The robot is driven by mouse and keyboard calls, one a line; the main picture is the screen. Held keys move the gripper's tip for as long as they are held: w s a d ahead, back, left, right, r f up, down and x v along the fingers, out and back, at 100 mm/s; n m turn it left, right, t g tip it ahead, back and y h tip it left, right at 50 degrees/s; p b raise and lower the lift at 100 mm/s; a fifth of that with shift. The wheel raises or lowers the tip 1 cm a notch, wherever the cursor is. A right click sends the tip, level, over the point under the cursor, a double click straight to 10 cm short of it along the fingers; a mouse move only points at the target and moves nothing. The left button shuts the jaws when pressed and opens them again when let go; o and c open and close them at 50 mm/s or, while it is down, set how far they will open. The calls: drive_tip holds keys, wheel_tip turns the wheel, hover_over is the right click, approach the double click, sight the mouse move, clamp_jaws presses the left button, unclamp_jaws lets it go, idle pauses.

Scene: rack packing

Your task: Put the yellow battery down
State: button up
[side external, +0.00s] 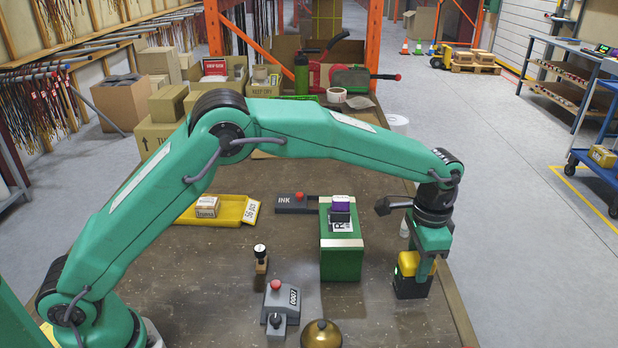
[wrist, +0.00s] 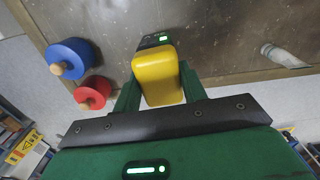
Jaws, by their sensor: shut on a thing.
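A green block (side external: 341,264) with a purple-topped item stands left of the battery. The wrist view shows blue (wrist: 78,56) and red (wrist: 97,90) round pieces left of the battery.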

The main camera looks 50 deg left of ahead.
drive_tip(key=shift+f, duration=1.8)
drive_tip(key=shift+f, duration=0.15)
drive_tip(key=o, duration=1.3)
wheel_tip(320, 180, up, 12)
drive_tip(key=shift+r, duration=0.15)
